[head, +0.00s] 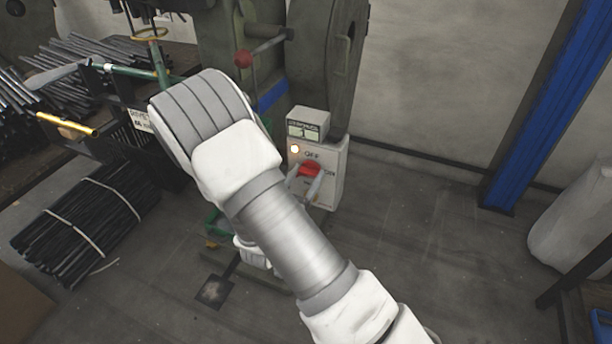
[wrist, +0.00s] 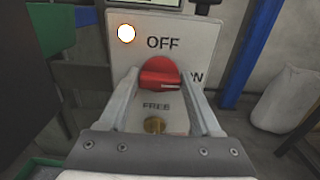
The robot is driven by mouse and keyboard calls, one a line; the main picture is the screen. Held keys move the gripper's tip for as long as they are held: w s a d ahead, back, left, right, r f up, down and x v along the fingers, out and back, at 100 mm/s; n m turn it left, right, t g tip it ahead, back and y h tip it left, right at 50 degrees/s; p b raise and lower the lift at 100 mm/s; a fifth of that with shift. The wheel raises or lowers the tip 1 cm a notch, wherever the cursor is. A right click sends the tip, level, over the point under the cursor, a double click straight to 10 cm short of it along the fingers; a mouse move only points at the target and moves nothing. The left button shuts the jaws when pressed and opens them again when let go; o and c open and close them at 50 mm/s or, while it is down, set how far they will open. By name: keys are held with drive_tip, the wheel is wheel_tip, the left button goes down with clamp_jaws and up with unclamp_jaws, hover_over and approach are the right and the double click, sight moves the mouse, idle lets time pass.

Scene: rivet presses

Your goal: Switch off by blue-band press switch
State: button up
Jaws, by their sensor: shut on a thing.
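The press (head: 341,60) with a blue band (head: 272,96) stands at the back, partly hidden by my arm. Its white switch box (head: 329,175) bears a red rotary knob (head: 309,168). In the wrist view the red knob (wrist: 159,77) sits below the word OFF, left of ON and above FREE. The knob's raised bar lies roughly level, its right end towards ON. A lamp (wrist: 126,33) at the box's upper left is lit, also in the head view (head: 295,149). My gripper (wrist: 162,82) is shut on the knob, one finger on each side.
A small display box (head: 308,123) sits on top of the switch box. A brass keyhole-like disc (wrist: 155,125) is below FREE. Bundled black rods (head: 85,222) lie on the floor at left. A blue post (head: 545,100) and pale sack (head: 575,225) are at right; floor between is clear.

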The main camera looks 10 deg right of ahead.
drive_tip(key=shift+r+n+p, duration=0.1)
drive_tip(key=shift+n+p, duration=0.2)
drive_tip(key=shift+p, duration=0.15)
drive_tip(key=n+p, duration=0.3)
drive_tip(key=p, duration=0.1)
drive_tip(key=shift+a+r+n, duration=0.1)
drive_tip(key=shift+n, duration=0.2)
drive_tip(key=n+p, duration=0.4)
drive_tip(key=shift+n, duration=0.3)
drive_tip(key=n+p, duration=0.2)
drive_tip(key=n, duration=0.1)
drive_tip(key=n+p, duration=0.1)
drive_tip(key=shift+f+n+p, duration=0.25)
drive_tip(key=shift+n+p, duration=0.05)
drive_tip(key=shift+p, duration=0.1)
drive_tip(key=shift+f+n+p, duration=0.2)
drive_tip(key=shift+n+p, duration=0.85)
drive_tip(key=shift+n, duration=1.15)
drive_tip(key=o, duration=1.4)
drive_tip(key=shift+w+a, duration=0.1)
